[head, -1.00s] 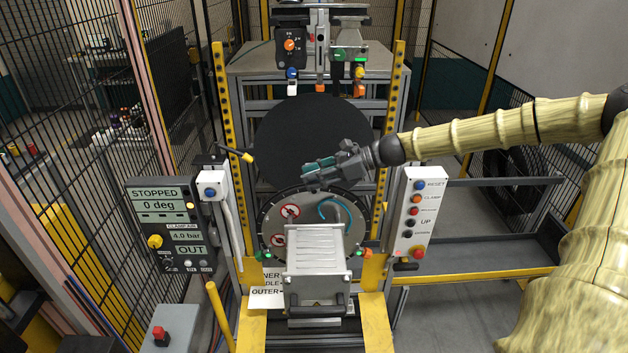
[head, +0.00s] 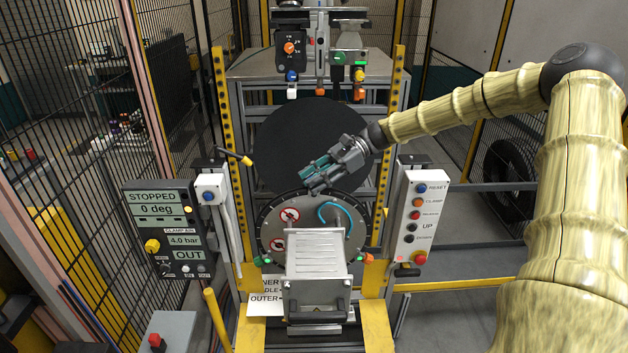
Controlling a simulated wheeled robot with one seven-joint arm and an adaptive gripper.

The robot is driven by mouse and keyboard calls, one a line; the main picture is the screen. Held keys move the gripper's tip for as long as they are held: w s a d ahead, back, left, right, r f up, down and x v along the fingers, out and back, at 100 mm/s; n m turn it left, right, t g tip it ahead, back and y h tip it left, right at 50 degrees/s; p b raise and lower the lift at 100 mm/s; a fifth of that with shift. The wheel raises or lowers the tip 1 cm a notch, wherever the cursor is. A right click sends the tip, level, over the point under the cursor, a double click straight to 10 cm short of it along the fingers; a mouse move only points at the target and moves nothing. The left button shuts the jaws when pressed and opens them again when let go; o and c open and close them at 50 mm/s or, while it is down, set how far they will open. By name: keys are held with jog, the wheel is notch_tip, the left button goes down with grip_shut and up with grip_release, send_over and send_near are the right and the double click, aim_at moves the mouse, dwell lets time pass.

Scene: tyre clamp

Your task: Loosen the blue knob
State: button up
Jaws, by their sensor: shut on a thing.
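My gripper (head: 312,178), dark grey with teal fingers, is at the top edge of the round dark plate (head: 268,232), in front of the black disc (head: 290,130). It comes in from the upper right and points down and left. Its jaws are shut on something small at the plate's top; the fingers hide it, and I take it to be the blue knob. Other blue parts are in open view, apart from my gripper: a small blue piece (head: 292,76) under the upper left unit, and a blue button (head: 209,196) on the left white box.
A ribbed metal box (head: 316,256) stands in front of the plate. Yellow perforated posts (head: 228,130) flank the disc. A white button panel (head: 420,218) is at right, and a display panel (head: 165,230) reading STOPPED, 0 deg is at left. A black-and-yellow lever (head: 237,156) juts in at left.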

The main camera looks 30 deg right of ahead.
dwell(0.3)
jog(key=o, duration=1)
jog(key=shift+d, duration=0.1)
jog(key=shift+v, duration=6.05)
jog(key=shift+d+f, duration=0.1)
